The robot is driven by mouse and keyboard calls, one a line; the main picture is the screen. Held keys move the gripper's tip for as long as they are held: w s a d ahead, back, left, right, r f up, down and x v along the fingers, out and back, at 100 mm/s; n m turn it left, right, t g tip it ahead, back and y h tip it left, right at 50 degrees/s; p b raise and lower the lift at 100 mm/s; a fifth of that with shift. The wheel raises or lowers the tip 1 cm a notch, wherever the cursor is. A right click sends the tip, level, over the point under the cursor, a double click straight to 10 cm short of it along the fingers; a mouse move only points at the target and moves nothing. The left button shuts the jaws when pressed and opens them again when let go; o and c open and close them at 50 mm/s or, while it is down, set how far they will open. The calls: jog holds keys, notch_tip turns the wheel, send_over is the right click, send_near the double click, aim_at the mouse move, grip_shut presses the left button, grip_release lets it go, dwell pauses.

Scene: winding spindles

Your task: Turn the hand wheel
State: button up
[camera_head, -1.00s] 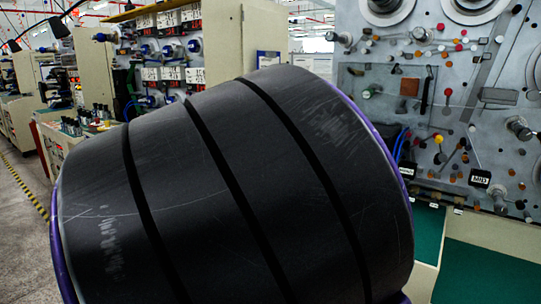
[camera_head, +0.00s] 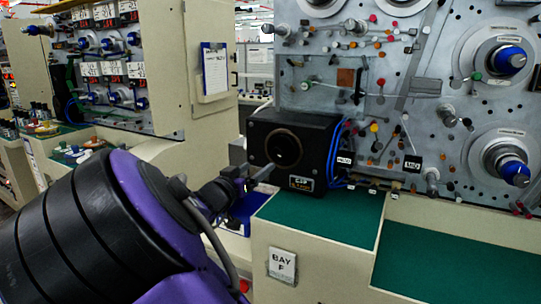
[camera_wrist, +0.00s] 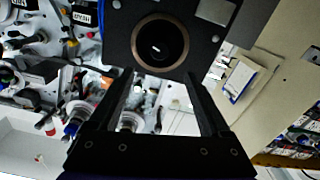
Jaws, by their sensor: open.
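A black box (camera_head: 322,140) stands on the green bench top. On its front is a round dark face with a brown ring (camera_head: 284,148) and a small bright spot in the middle. I cannot tell for sure if this is the hand wheel. My gripper (camera_head: 264,173) is just in front of the box's lower left, partly hidden by my own wrist. In the wrist view my gripper (camera_wrist: 163,84) is open and empty, its two fingers apart. The brown ring (camera_wrist: 160,68) shows ahead of them, on the dark box (camera_wrist: 121,17).
A grey panel (camera_head: 330,70) with rods, pins and several blue-knobbed spindles (camera_head: 510,59) rises behind and right of the box. Blue cables run beside the box. The green bench top (camera_head: 330,212) in front is clear. A cream cabinet (camera_head: 208,28) stands left.

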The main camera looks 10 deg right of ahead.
aim_at(278, 155)
jog(key=x, duration=1.1)
jog(key=shift+w+d, duration=0.15)
jog(key=shift+w, duration=0.05)
grip_shut()
jog(key=shift+m, duration=0.5)
jog(key=m+b, duration=0.1)
jog(key=m, duration=0.1)
jog(key=m+b, duration=0.1)
jog(key=m, duration=0.1)
jog(key=shift+d+f+m+b, duration=0.1)
jog(key=shift+f+m+b, duration=0.05)
jog(key=shift+m+b, duration=0.2)
jog(key=m+b, duration=0.4)
jog(key=m, duration=0.1)
jog(key=shift+s+f+m, duration=0.1)
jog(key=shift+m, duration=0.15)
jog(key=m+b, duration=0.3)
jog(key=m, duration=0.1)
jog(key=shift+m, duration=0.3)
jog(key=m+b, duration=0.1)
jog(key=m, duration=0.3)
jog(key=shift+m+b, duration=0.4)
